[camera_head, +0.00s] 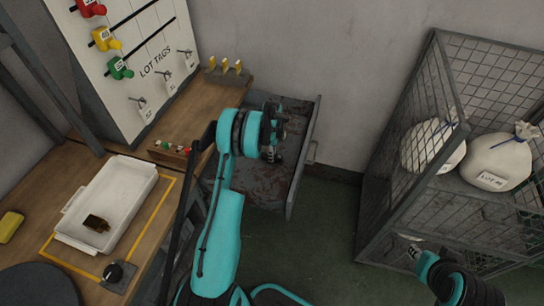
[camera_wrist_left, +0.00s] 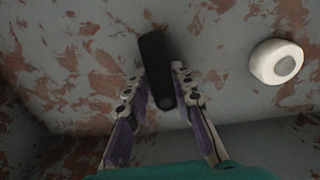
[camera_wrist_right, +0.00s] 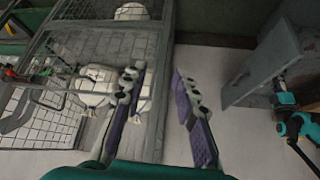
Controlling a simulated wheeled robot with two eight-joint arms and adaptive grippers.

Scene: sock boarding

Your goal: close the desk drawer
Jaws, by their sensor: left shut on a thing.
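The desk drawer (camera_head: 303,160) stands pulled out from the desk's right side, grey with a rust-mottled floor. My left gripper (camera_head: 272,155) is inside the drawer opening. In the left wrist view its two fingers (camera_wrist_left: 162,85) are shut on a black bar-like object (camera_wrist_left: 155,60) over the mottled drawer floor (camera_wrist_left: 80,60). A white round thing (camera_wrist_left: 277,62) lies to the right of it. My right gripper (camera_head: 412,246) is low by the wire cage; in the right wrist view its fingers (camera_wrist_right: 158,75) are apart with nothing between them. The drawer also shows there (camera_wrist_right: 250,75).
A wire cage (camera_head: 440,60) with white sacks (camera_head: 497,160) stands at the right. The wooden desk (camera_head: 30,180) holds a white tray (camera_head: 118,195) and a LOT TAGS board (camera_head: 125,50). Green floor (camera_head: 320,240) lies clear between drawer and cage.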

